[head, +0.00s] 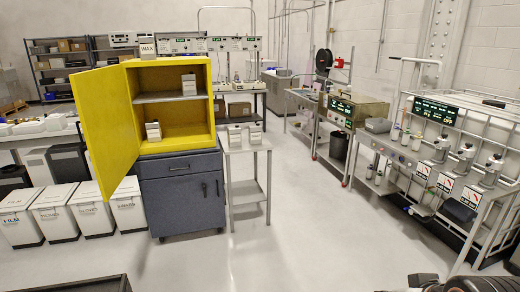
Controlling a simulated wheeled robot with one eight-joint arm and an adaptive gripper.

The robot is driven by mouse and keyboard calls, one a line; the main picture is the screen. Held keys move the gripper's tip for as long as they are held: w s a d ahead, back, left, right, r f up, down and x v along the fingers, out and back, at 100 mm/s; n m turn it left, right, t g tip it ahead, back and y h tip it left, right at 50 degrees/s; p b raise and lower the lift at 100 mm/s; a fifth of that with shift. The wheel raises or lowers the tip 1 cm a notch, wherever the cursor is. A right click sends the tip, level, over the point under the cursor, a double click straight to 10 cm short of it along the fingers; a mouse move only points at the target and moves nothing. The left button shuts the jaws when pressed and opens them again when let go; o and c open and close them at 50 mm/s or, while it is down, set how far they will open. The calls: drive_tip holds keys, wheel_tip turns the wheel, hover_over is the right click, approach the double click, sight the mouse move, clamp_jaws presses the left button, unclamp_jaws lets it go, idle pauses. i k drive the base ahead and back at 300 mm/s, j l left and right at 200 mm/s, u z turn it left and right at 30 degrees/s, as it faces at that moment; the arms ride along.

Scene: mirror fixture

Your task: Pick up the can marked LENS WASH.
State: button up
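The yellow cabinet (104,122) stands with its door open to the left. Several pale cans with dark lettering are in and around it. One can (147,47) on its top seems to read WAX. One can (189,84) is on the upper shelf at the right. Another can (153,131) is on the cabinet floor at the left. Two cans, a left one (235,137) and a right one (255,134), stand on the small side table. Their lettering is too small to read, so I cannot tell which is LENS WASH. My gripper is not in view.
The cabinet rests on a grey drawer unit (180,200). The small table (263,146) stands against its right side. White bins (55,212) line the left. A rack of bottles and gauges (437,170) stands at the right. The middle floor (310,230) is clear.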

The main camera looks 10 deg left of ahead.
sight(234, 132)
drive_tip(key=i+j+u, duration=0.25)
drive_tip(key=i+u, duration=0.15)
drive_tip(key=i, duration=0.6)
drive_tip(key=i+l+u, duration=0.1)
drive_tip(key=i+u, duration=0.25)
drive_tip(key=i, duration=0.6)
drive_tip(key=i+j+z, duration=0.25)
drive_tip(key=i, duration=0.4)
drive_tip(key=i+j+z, duration=0.2)
drive_tip(key=i+j, duration=0.4)
drive_tip(key=i+l, duration=0.05)
